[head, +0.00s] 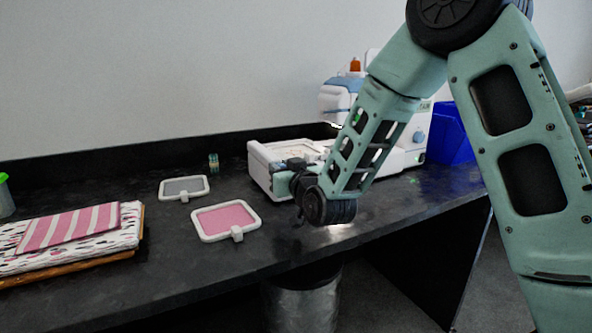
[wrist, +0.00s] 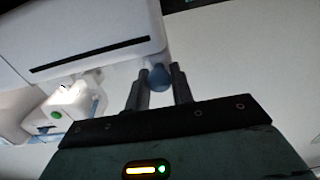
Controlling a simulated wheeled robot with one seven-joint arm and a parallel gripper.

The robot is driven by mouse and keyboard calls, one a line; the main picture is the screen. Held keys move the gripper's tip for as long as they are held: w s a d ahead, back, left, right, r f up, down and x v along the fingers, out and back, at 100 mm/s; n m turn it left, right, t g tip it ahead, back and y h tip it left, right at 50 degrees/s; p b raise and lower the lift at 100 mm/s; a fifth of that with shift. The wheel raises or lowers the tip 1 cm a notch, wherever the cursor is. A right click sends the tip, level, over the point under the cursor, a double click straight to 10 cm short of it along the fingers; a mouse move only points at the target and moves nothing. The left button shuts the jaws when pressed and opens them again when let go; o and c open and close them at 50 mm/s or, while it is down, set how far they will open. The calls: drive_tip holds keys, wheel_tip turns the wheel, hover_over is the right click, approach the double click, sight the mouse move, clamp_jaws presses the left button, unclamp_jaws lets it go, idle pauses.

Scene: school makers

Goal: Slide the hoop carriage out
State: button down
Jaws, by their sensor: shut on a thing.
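The white embroidery machine (head: 414,140) stands on the black table, partly behind my arm. Its low white hoop carriage (head: 262,172) sticks out to the left, with a light panel on top. In the wrist view a white body with a long dark slot (wrist: 95,55) fills the upper left, and a rounded blue knob (wrist: 159,77) shows at its edge. My gripper (wrist: 159,70) has one finger on each side of this knob and is shut on it. In the head view my gripper is at the carriage's front side, its fingertips mostly hidden by my wrist.
A pink hoop (head: 226,218) and a grey hoop (head: 184,187) lie on the table (head: 190,270) to the left. Folded fabric (head: 70,232) lies at far left. A small spool (head: 213,163) stands behind. A blue bin (head: 452,133) stands right of the machine.

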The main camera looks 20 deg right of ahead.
drive_tip(key=shift+a, duration=0.35)
drive_tip(key=c, duration=1.3)
unclamp_jaws()
drive_tip(key=shift+a, duration=0.1)
drive_tip(key=shift+d, duration=0.2)
